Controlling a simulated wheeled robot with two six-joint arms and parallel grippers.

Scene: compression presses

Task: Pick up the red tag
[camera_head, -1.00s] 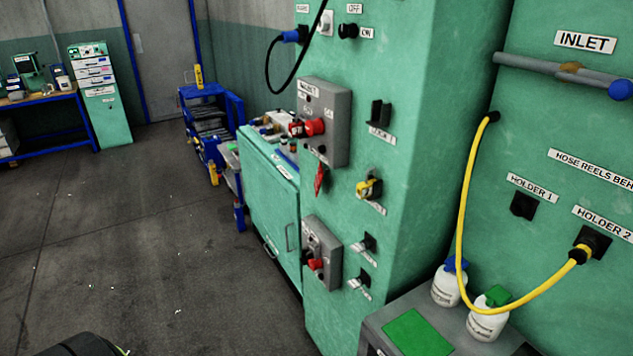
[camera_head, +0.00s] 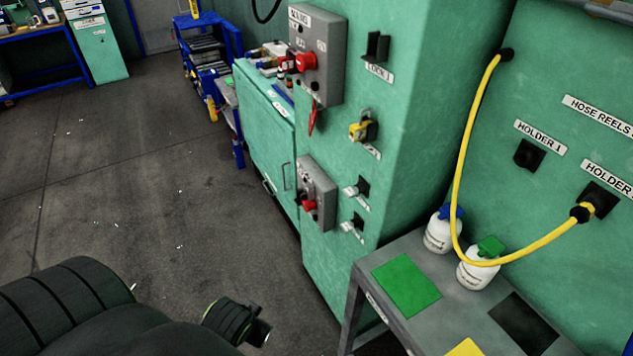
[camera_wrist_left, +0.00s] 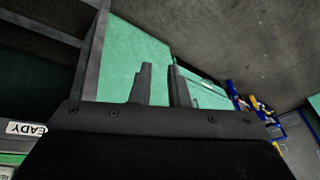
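The red tag (camera_head: 313,118) hangs below the upper grey control box (camera_head: 318,50) on the front of the green press. It is small and narrow in the head view. I cannot make it out in the left wrist view. My left arm comes in at the bottom left of the head view, low and well below the tag. In the left wrist view my left gripper (camera_wrist_left: 161,80) has its two fingers apart, with nothing between them. Green panel shows behind the fingers. My right gripper is not in view.
A yellow lock (camera_head: 362,128) hangs on the press right of the tag. A lower grey box (camera_head: 317,195) with a red knob sits below. A grey table (camera_head: 450,318) with two white bottles stands at the right, under a yellow hose (camera_head: 463,160). Floor at left is clear.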

